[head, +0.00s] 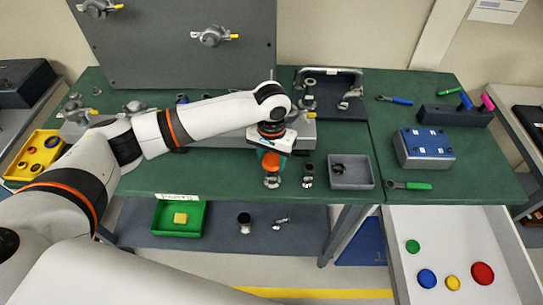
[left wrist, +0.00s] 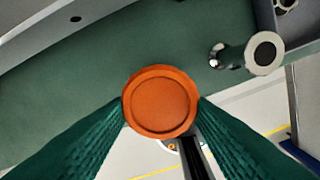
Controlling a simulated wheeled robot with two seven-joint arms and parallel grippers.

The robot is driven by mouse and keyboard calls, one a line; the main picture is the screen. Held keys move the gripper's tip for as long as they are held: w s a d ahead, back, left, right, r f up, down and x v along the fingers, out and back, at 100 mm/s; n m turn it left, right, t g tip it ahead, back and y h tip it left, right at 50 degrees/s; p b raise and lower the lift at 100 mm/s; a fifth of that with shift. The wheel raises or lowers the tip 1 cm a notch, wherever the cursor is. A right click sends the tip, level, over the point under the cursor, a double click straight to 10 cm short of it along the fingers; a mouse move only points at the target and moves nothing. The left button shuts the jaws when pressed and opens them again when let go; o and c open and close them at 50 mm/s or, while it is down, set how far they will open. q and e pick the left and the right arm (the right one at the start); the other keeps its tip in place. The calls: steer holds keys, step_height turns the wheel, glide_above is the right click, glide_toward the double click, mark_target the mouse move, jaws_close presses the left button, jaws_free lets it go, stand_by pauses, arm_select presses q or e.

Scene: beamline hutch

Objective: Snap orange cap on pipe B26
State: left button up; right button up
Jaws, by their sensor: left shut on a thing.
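My left gripper (head: 271,160) is shut on an orange cap (left wrist: 160,101), above the front edge of the green bench. In the left wrist view the cap's round face is between the green fingers. In the head view a small metal pipe fitting (head: 271,181) shows just below the gripper; I cannot tell whether the cap touches it. A second fitting (head: 308,181) stands apart to its right; a pale-ended pipe (left wrist: 262,52) shows in the left wrist view. No B26 label is readable. My right gripper is out of view.
A grey bin (head: 374,174) and a blue box (head: 424,146) stand to the right on the bench (head: 220,182). A grey panel (head: 180,45) rises behind my arm. An open drawer (head: 450,235) holds coloured caps. A yellow tray (head: 18,172) is at far left.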

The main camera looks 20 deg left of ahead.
arm_select(q)
steer(key=shift+f, duration=0.55)
stand_by(0.4)
steer(key=o, duration=1)
